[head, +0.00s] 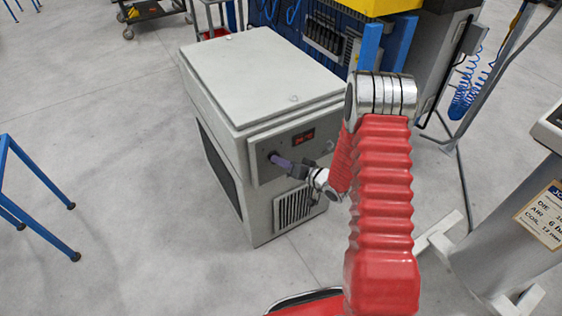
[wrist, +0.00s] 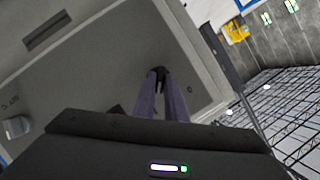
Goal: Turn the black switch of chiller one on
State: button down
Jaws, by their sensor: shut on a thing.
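The chiller (head: 262,75) is a light grey box standing on the floor, with a grey control panel (head: 262,152) on its front. My gripper (head: 275,158) reaches the left part of this panel from the right. In the wrist view, the two purple-grey fingers of my gripper (wrist: 158,82) are shut on the small black switch (wrist: 160,71) on the panel. The fingers mostly cover the switch, so I cannot tell its turned position. No label naming chiller one is readable.
A red lit display (head: 303,136) is on the panel, right of my gripper. A pale knob (wrist: 16,127) is at the left in the wrist view. A vent grille (head: 295,207) is below the panel. A blue stand (head: 35,190) is at left, with open floor between.

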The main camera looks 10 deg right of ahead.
jog(key=shift+d+f+m, duration=0.1)
jog(key=shift+d+m, duration=0.1)
jog(key=shift+m, duration=0.3)
jog(key=c, duration=1.8)
grip_release()
jog(key=v, duration=1.3)
jog(key=shift+s+d, duration=0.25)
jog(key=shift+d, duration=0.05)
jog(key=shift+f, duration=0.15)
